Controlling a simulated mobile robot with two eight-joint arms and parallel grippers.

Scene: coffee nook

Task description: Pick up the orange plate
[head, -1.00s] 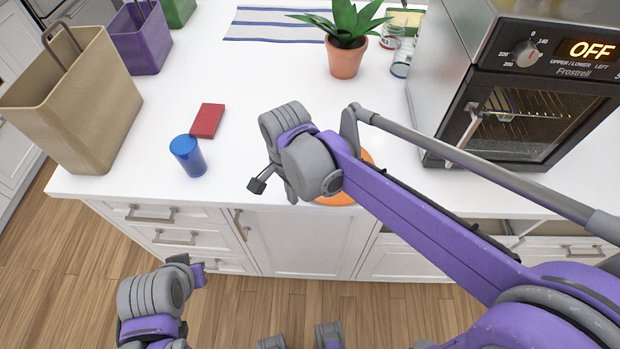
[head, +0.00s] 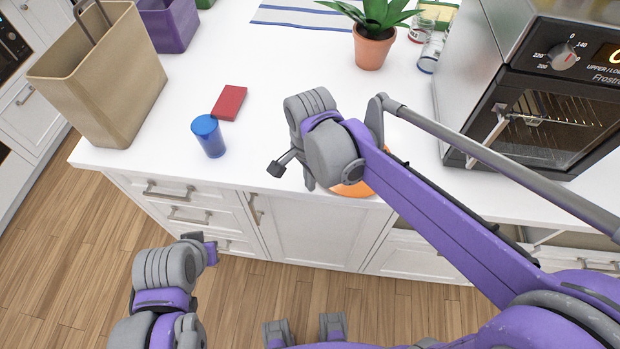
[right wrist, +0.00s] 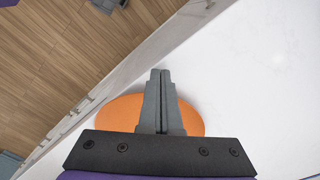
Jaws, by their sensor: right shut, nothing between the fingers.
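The orange plate (head: 352,188) lies on the white counter near its front edge, mostly hidden behind my right arm in the head view. In the right wrist view, the orange plate (right wrist: 112,115) shows on both sides of my right gripper (right wrist: 161,72). The right gripper's fingers are shut together with nothing between them and overlap the plate in that view. I cannot tell how high they are above it. My left arm is at the lower left of the head view, in front of the drawers; the state of its gripper does not show clearly.
A tan bag (head: 100,75) is farther left. A potted plant (head: 373,48) and an oven (head: 545,90) are behind and right. The counter's middle is clear.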

